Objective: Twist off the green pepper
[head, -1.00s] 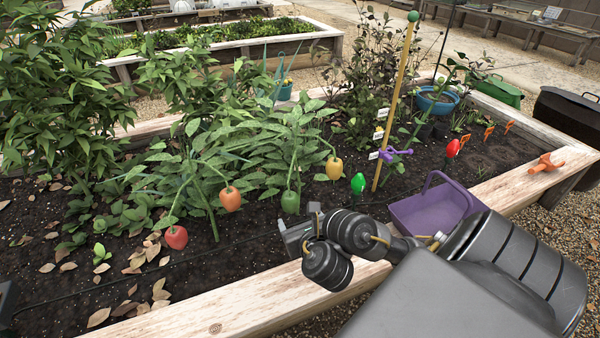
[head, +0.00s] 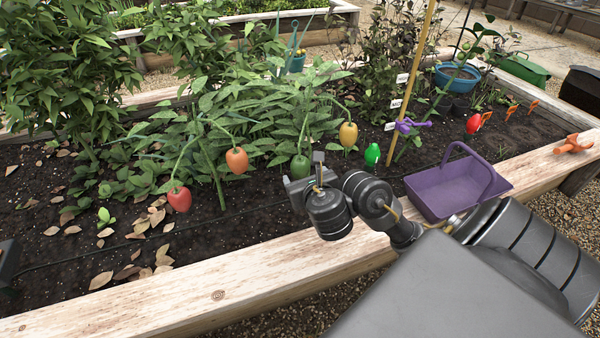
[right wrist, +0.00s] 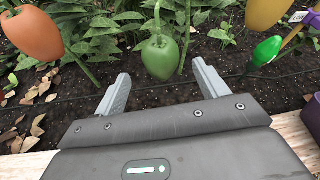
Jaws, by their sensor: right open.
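The green pepper (head: 300,167) hangs from a drooping stem of a leafy plant, partly behind my right gripper in the head view. In the right wrist view the green pepper (right wrist: 160,57) hangs just beyond and between the two spread fingers. My right gripper (head: 308,172) is open and empty; its fingers (right wrist: 160,85) point at the pepper and do not appear to touch it. My left gripper is not in view; only a dark piece shows at the left edge.
An orange pepper (head: 237,161), a red pepper (head: 180,199) and a yellow pepper (head: 348,134) hang nearby. A bright green bulb-like thing (head: 372,155) is near the wooden stake (head: 412,80). A purple basket (head: 436,196) sits at the wooden bed edge (head: 215,290).

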